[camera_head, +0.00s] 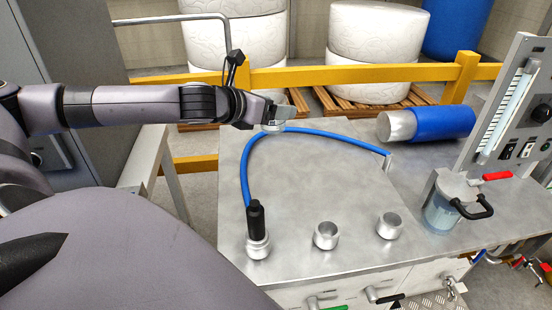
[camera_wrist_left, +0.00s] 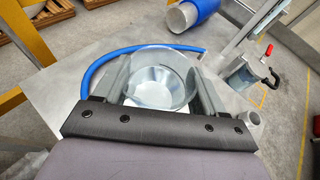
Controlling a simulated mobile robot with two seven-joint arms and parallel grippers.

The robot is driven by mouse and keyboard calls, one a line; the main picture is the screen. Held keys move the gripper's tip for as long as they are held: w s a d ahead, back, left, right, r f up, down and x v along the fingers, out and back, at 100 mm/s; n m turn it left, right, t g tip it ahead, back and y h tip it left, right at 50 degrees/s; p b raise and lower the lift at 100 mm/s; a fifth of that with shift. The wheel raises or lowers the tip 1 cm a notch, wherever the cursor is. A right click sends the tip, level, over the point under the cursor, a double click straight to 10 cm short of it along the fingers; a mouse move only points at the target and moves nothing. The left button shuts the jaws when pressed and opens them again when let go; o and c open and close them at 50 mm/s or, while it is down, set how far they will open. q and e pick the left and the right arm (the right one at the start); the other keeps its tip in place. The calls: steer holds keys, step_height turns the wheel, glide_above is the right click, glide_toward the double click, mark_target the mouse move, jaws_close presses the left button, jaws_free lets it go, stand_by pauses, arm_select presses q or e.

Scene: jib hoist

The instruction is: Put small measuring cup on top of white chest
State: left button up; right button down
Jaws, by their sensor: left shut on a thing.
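My left gripper (camera_head: 276,116) reaches in from the left, over the far left edge of the grey metal worktop. It is shut on a small clear cup (camera_head: 272,128), mostly hidden by the fingers in the head view. In the left wrist view the cup (camera_wrist_left: 163,75) shows as a round, see-through vessel between the two fingers (camera_wrist_left: 160,92), its open mouth towards the camera. I cannot tell whether its base touches the worktop. White drawer-like fronts (camera_head: 345,289) show below the worktop's near edge; no separate white chest is clear. My right gripper is not in view.
A blue hose (camera_head: 318,134) arcs across the worktop to a black nozzle (camera_head: 256,218) in a metal socket. Two metal cups (camera_head: 326,235) (camera_head: 390,225) stand near the front. A clear jug (camera_head: 440,211) and blue cylinder (camera_head: 443,122) are right. The worktop's middle is clear.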

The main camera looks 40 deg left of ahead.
arm_select(q)
step_height(320, 180, down, 14)
steer(key=shift+f, duration=0.25)
stand_by(0.5)
steer(key=shift+f, duration=0.15)
steer(key=o, duration=1.2)
